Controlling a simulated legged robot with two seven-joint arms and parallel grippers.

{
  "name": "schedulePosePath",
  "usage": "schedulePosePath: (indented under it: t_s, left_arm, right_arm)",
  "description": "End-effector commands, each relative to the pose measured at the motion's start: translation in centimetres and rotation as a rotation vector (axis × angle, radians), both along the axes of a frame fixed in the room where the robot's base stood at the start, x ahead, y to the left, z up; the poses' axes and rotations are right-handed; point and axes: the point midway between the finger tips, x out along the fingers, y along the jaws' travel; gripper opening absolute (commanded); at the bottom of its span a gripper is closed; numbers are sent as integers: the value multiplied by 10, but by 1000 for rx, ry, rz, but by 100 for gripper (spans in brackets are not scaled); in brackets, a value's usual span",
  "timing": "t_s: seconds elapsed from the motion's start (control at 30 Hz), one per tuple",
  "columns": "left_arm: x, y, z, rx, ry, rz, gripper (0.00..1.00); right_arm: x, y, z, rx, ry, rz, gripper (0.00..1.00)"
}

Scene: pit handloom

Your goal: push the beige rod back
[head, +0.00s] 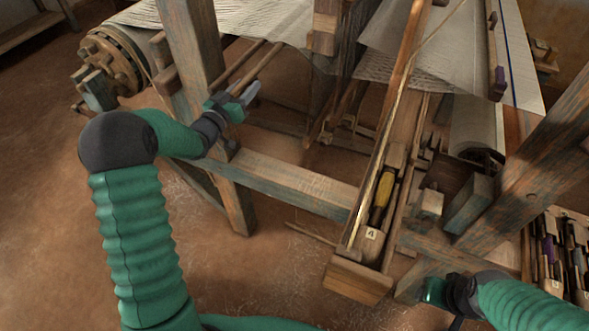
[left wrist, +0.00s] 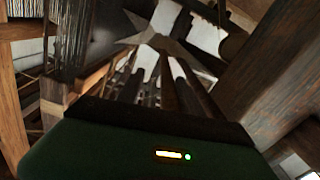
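Two slim brown rods (head: 262,68) run side by side from the left loom post toward the cloth. I cannot tell for sure which rod is the beige one; a long, thin, pale rod (head: 376,178) also lies along the slanting wooden trough. My left gripper (head: 252,92) is beside the left post, close to the lower ends of the two rods. Whether it touches them is unclear. In the dark left wrist view, several narrow bars (left wrist: 188,92) stretch away beyond the gripper's body, and its fingers are hard to make out.
The left loom post (head: 190,50) and a crossbeam (head: 290,185) stand close to my left arm. The trough holds a yellow-topped shuttle (head: 382,190). A slanted beam (head: 545,165) and a rack of tools (head: 560,255) are at the right. Bare floor (head: 50,200) lies at the left.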

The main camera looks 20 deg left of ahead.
Motion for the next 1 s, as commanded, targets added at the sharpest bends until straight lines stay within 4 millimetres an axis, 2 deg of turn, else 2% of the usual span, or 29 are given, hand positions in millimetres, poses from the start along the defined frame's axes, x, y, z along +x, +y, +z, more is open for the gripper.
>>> schedulePosePath:
  t_s: [0.03, 0.07, 0.73, 0.77, 0.8, 1.0]
  left_arm:
    - [0, -15, -2, 0, 1, -6, 41]
    - [-5, -16, -2, 1, 2, -1, 41]
    - [-169, -7, -1, 1, 1, 2, 41]
    - [-170, -12, 3, -4, 3, -8, 41]
    - [-162, -23, 6, -9, 5, -28, 41]
    - [-145, -67, -6, -13, 1, -82, 41]
  right_arm:
    - [0, 0, -4, 0, 0, 0, 46]
    - [0, 0, -4, 0, 0, 0, 46]
    - [0, 0, -11, 0, 0, 0, 46]
    - [0, 0, -2, 0, 1, 0, 46]
    - [0, 0, 16, 0, 1, 0, 46]
    - [0, 0, 63, 0, -1, 0, 46]
